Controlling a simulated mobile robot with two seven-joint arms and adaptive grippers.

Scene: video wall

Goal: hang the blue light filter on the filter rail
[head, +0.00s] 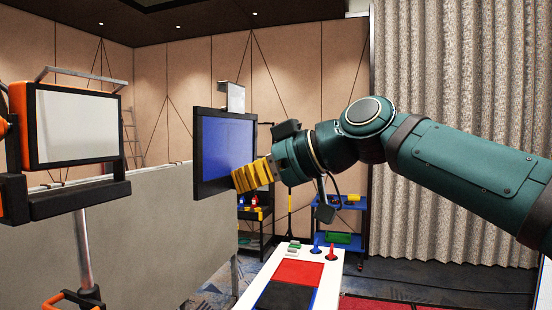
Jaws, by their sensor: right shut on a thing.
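The blue light filter (226,142) is a blue panel in a black frame, with a pale hook-like piece (232,97) on top. My right gripper (247,178), with yellow fingers, is shut on its lower right edge and holds it upright in the air, mid-view. A pale metal bar (82,75), which looks like the filter rail, runs above an orange-framed lamp (78,123) with a white face at the left. The filter is apart from the bar, to its right. My left gripper is not in view.
A black ledge (80,199) juts out below the lamp, which is on a metal pole (84,248). A grey panel (150,240) stands behind. A white table (327,272) with red and black squares and small levers is below. Shelves and a blue cart (340,203) stand behind.

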